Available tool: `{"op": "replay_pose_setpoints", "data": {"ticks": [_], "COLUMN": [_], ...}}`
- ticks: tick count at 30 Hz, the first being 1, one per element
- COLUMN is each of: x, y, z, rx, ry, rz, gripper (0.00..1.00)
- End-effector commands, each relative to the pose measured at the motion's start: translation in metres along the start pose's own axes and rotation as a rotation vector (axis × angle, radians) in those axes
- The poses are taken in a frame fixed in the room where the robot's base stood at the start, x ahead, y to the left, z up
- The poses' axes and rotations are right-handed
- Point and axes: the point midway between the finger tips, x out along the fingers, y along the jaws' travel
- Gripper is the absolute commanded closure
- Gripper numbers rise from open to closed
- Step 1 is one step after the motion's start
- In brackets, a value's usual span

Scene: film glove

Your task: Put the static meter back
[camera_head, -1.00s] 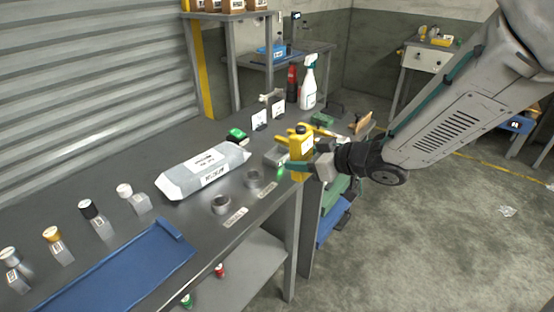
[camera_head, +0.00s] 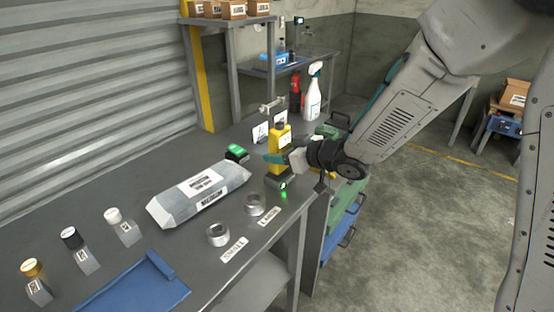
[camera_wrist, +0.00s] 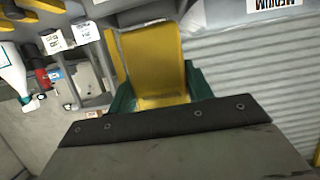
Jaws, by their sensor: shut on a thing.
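In the wrist view the yellow body (camera_wrist: 153,62) fills the space between the teal fingertips. A small grey dock (camera_head: 279,182) with a green light at its front stands on the bench directly below the meter in the head view. Whether the meter's lower end touches the dock cannot be told.
A grey-white bag labelled MEDIUM (camera_head: 200,192) lies left of the dock. Metal rings (camera_head: 218,235) sit by the SMALL and LARGE labels. A black device with a green top (camera_head: 237,152) and a spray bottle (camera_head: 313,95) stand farther back. A blue tray (camera_head: 140,285) lies in front.

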Motion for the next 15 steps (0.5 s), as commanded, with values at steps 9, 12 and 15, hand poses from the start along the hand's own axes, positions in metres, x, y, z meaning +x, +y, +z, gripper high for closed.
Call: {"op": "replay_pose_setpoints", "data": {"ticks": [9, 12, 15], "x": [0.006, 0.006, 0.006], "y": [0.008, 0.007, 0.007], "z": [0.033, 0.032, 0.033], "rx": [0.004, 0.003, 0.003], "ry": [0.0, 0.001, 0.0], "rz": [0.012, 0.011, 0.01], "gripper": [0.77, 0.77, 0.77]}}
